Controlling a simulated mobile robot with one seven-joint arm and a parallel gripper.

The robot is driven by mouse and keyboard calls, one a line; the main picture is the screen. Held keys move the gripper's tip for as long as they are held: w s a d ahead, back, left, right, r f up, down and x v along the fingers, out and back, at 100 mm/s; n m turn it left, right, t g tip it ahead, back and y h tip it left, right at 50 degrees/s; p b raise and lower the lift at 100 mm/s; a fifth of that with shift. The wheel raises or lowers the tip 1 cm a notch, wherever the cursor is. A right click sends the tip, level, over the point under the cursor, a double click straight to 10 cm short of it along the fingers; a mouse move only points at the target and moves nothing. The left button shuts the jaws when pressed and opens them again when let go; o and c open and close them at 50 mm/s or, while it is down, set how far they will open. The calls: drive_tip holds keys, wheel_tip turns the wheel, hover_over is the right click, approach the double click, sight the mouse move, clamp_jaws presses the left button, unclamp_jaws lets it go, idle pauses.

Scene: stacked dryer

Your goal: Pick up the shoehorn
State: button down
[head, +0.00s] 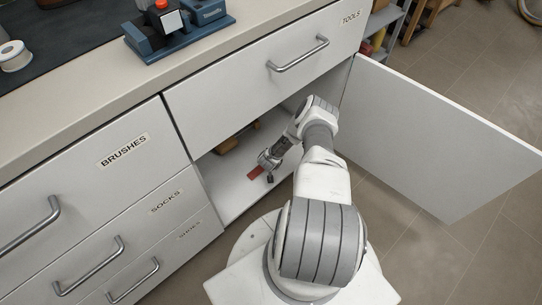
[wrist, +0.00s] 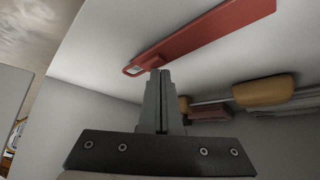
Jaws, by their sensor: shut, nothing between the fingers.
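The shoehorn, a long flat red piece with a small loop at one end, lies on the cabinet floor in the wrist view (wrist: 205,33). In the head view part of the red shoehorn (head: 255,173) shows just left of my gripper (head: 270,178); the rest is hidden behind the arm or too small to tell. In the wrist view my gripper (wrist: 158,76) has its fingers together and empty. The fingertips appear close to the loop end of the shoehorn; I cannot tell whether they touch it.
The cabinet door (head: 430,135) stands open on the right. A closed drawer marked TOOLS (head: 265,80) is above the opening, and closed drawers are on the left. Tan, brush-like objects (wrist: 264,90) sit deeper in the cabinet. Cabinet floor around the shoehorn is clear.

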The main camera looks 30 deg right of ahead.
drive_tip(key=shift+f, duration=0.55)
drive_tip(key=shift+s+f, duration=0.1)
drive_tip(key=shift+f, duration=0.05)
